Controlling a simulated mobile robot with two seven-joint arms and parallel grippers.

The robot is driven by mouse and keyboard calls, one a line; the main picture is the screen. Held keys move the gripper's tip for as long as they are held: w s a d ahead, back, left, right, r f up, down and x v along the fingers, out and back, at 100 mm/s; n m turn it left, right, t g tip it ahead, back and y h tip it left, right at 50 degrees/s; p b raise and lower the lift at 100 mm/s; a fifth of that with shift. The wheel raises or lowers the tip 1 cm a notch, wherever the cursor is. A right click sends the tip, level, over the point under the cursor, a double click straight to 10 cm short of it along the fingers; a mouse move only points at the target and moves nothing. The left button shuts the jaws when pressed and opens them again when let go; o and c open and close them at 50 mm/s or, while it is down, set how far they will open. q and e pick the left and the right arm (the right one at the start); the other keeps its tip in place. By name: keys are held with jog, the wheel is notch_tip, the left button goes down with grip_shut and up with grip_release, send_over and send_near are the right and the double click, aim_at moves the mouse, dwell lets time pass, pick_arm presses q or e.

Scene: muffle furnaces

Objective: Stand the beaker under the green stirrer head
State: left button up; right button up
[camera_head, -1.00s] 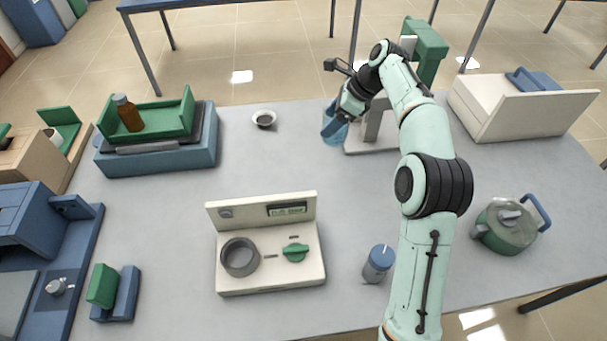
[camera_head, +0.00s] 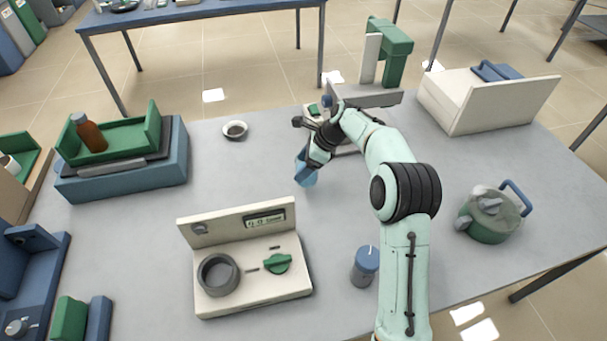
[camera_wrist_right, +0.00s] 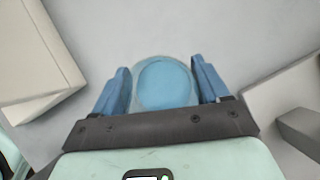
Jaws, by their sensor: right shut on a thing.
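A light-blue see-through beaker (camera_head: 307,178) is held in my right gripper (camera_head: 308,163), left of the stirrer. In the right wrist view the beaker (camera_wrist_right: 165,83) sits between the two blue fingers, its round opening facing the camera. Whether its bottom touches the table, I cannot tell. The green stirrer head (camera_head: 392,42) stands at the back, to the right of and behind the beaker. The stirrer's grey and pale lower part (camera_head: 368,97) is partly hidden by my right arm. My left gripper is out of view.
A small dark dish (camera_head: 235,130) lies left of the beaker. A cream control unit (camera_head: 255,292) stands in front.

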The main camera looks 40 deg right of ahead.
jog(key=shift+f, duration=1.9)
jog(key=o, duration=1.2)
jog(key=shift+f, duration=0.15)
